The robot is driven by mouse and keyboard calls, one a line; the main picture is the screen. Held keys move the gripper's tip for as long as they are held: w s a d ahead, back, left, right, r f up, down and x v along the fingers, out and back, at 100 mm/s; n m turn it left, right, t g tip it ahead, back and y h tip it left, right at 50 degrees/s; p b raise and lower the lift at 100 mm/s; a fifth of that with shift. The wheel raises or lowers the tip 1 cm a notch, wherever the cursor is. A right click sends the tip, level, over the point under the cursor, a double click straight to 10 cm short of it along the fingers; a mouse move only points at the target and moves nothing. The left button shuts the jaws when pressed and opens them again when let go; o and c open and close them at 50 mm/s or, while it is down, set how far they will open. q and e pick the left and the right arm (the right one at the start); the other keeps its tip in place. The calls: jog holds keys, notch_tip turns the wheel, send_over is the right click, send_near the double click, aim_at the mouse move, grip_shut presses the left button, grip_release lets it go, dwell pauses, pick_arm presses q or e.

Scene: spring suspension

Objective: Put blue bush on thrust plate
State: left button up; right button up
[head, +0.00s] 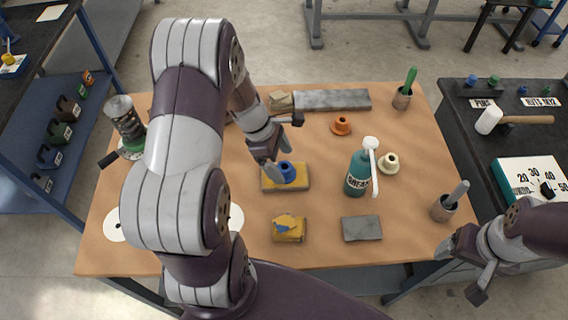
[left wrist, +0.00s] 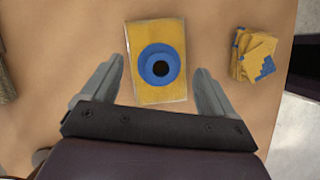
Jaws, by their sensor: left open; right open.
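The blue bush (head: 287,173) is a flanged ring with a dark hole. It sits on a flat yellow plate (head: 303,183), which looks like the thrust plate, near the table's middle. In the left wrist view the bush (left wrist: 148,67) is near the middle of the plate (left wrist: 153,96), hole facing the camera. My left gripper (head: 283,144) is open just above and beside the bush, its fingers on either side with gaps to it. My right gripper (head: 461,272) is open and empty off the table's front right corner.
A teal grease bottle (head: 357,174) and a cream bush (head: 388,163) stand right of the plate. An orange bush (head: 341,125) is behind. Yellow cloths (head: 289,230) and a grey block (head: 361,228) lie in front. A spring assembly (head: 126,122) stands at left.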

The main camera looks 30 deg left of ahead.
pick_arm(q)
jog(key=v, duration=0.8)
jog(key=s+d+r+m+y, duration=0.1)
jog(key=s+d+m, duration=0.3)
jog(key=m, duration=0.6)
jog(key=s+d+m+y, duration=0.3)
jog(key=s+d+m, duration=0.1)
jog(key=m, duration=0.7)
jog(key=shift+d+r+m+p, duration=0.3)
jog(key=shift+d+r, duration=0.1)
jog(key=shift+d, duration=0.2)
jog(key=shift+d+r+p, duration=0.1)
jog(key=shift+r+p, duration=0.75)
jog(key=shift+r, duration=0.05)
